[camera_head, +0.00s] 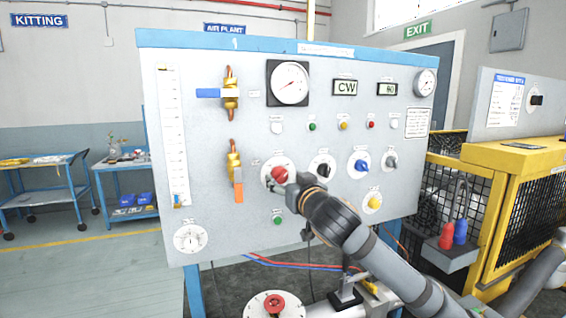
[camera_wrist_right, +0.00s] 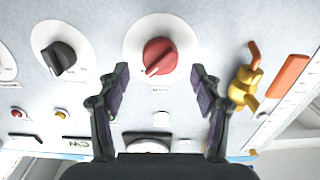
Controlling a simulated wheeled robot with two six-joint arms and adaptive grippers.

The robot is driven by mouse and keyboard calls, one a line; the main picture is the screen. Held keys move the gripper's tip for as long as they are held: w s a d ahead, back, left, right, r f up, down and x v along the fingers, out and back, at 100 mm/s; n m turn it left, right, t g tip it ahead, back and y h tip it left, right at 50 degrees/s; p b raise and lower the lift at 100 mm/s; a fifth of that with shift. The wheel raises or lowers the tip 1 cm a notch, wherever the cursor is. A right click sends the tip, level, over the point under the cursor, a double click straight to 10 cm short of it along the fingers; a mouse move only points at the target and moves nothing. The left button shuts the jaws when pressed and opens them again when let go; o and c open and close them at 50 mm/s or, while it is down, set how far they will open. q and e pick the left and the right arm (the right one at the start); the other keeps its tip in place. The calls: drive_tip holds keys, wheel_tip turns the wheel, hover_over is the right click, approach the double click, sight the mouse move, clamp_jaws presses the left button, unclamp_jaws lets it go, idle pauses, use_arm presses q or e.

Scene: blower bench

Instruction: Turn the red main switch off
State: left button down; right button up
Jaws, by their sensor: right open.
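The red main switch (camera_head: 278,174) is a round red knob on a white dial plate on the grey panel (camera_head: 215,60). It also shows in the right wrist view (camera_wrist_right: 160,57), where its white pointer mark points to the lower left. My right gripper (camera_head: 283,187) is at the panel front, just below and to the right of the knob in the head view. In the wrist view its two fingers (camera_wrist_right: 160,82) are open, spread to either side of the knob's line, with nothing between them. Whether they touch the panel cannot be told. My left gripper is not in view.
A black knob (camera_head: 323,167) and a blue knob (camera_head: 358,165) sit to the right of the switch. A brass valve with an orange handle (camera_head: 238,191) is close on the left. A yellow caged machine (camera_head: 515,158) is at right.

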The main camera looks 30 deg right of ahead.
sight(281, 176)
drive_tip(key=shift+r+p+x, duration=0.2)
drive_tip(key=shift+p+x, duration=0.15)
drive_tip(key=shift+x, duration=0.45)
drive_tip(key=shift+w+f, duration=0.2)
drive_tip(key=shift+w, duration=0.3)
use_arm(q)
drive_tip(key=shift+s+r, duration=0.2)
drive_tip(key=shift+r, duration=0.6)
use_arm(e)
drive_tip(key=shift+d, duration=0.1)
drive_tip(key=shift+s, duration=0.1)
drive_tip(key=c, duration=1.2)
drive_tip(key=shift+o, duration=0.2)
